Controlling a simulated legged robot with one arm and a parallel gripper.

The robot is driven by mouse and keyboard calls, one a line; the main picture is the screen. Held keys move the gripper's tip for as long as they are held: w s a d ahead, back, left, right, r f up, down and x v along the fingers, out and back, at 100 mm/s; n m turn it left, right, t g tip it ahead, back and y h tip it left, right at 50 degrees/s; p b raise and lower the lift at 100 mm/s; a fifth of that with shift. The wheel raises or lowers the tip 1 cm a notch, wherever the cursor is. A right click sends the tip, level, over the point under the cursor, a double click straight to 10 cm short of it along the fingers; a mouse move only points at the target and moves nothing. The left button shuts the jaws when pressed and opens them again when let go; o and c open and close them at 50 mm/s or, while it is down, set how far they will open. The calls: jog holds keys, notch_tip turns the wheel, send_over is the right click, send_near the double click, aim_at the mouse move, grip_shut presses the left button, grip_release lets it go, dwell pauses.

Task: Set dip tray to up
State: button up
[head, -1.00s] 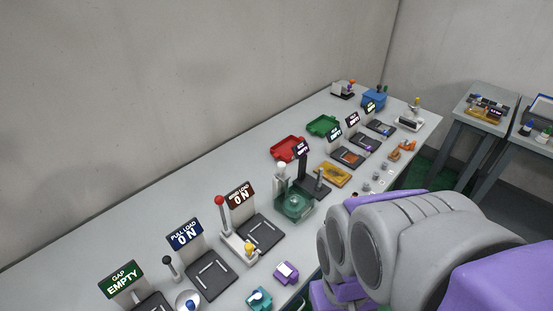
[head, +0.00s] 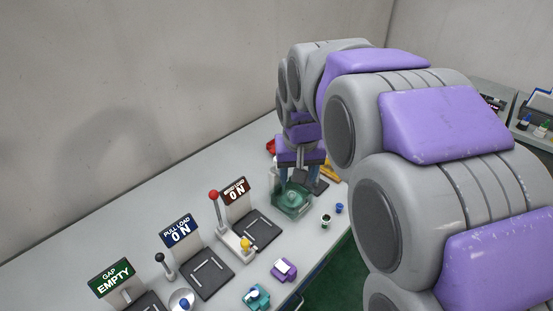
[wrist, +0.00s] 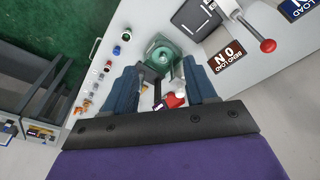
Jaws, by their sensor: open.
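No part is labelled dip tray; a teal station with a square base and round well is the likeliest match. It stands on the bench in the head view (head: 292,200) and shows beyond my fingertips in the wrist view (wrist: 160,50). My gripper (head: 304,172) is pointed down above the station's back part. In the wrist view my gripper (wrist: 160,66) is open, blue fingers wide apart, with nothing held. A white round knob (wrist: 180,92) and a dark post show between the fingers. My arm hides the station's upper part in the head view; whether the tray is up or down cannot be told.
A lever with a red ball (head: 213,195) and a yellow-knobbed part (head: 245,243) stand left of the station. Small cups (head: 326,220) lie on its right. The back wall is close; bare bench lies at left.

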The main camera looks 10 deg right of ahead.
jog(key=w+a+t+b, duration=0.1)
jog(key=w+t+b, duration=0.15)
jog(key=w, duration=1.45)
jog(key=shift+m, duration=0.3)
jog(key=b+x, duration=0.3)
jog(key=x, duration=1.3)
jog(key=shift+d+f, duration=0.15)
jog(key=shift+f, duration=0.1)
grip_shut()
jog(key=shift+r, duration=0.1)
